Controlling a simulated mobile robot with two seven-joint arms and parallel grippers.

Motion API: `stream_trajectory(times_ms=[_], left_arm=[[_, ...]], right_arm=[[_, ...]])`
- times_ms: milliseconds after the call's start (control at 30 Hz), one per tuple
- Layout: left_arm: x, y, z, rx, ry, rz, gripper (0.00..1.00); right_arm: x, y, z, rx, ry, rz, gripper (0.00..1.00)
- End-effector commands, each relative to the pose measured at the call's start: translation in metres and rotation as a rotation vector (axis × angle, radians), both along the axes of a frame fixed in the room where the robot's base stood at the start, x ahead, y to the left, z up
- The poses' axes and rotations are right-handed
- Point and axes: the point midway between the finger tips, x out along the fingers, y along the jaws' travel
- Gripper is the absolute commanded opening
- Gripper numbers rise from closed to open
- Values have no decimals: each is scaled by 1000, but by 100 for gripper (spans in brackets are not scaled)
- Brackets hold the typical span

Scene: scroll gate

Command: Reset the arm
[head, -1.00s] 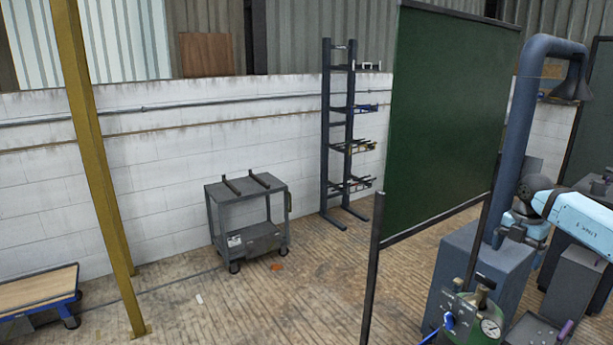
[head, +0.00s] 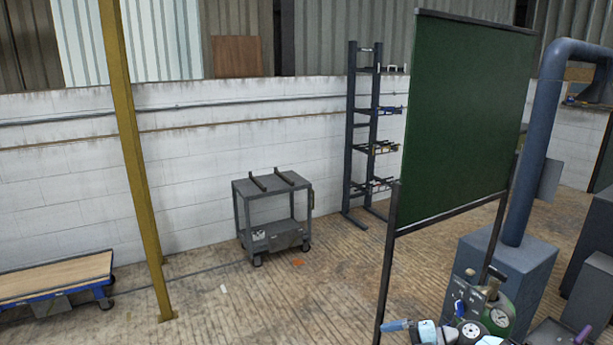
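Neither of my grippers can be made out in the head view. A light blue and dark jointed piece (head: 428,332) shows at the bottom edge, mostly cut off; I cannot tell whether it is part of an arm. A green cylinder with a gauge (head: 499,317) and a blue knob stands at the lower right.
A dark green screen (head: 465,115) stands right of centre. A grey cart (head: 272,237) and a dark rack (head: 361,150) stand by the white wall. A yellow post (head: 135,150) and a low blue-framed trolley (head: 55,282) are at left.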

Motion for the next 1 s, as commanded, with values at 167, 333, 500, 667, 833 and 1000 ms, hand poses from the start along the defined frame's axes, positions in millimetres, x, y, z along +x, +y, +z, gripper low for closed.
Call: stream_trajectory(times_ms=[167,333,500,667,833,1000], left_arm=[[-4,0,-2,1,8,0,43],[-4,0,-2,0,7,-1,43],[-3,0,-2,0,6,0,43],[-2,0,-1,1,4,-1,43],[-1,0,-1,1,2,-1,43],[-1,0,-1,1,3,-1,43]], right_arm=[[-48,56,-12,364,30,-233,94],[-86,62,-29,585,142,-566,94],[-136,44,-69,666,345,-934,94],[-201,22,-115,626,592,-1231,94],[-261,9,-146,548,803,-1404,94],[-287,5,-156,509,889,-1456,94]])
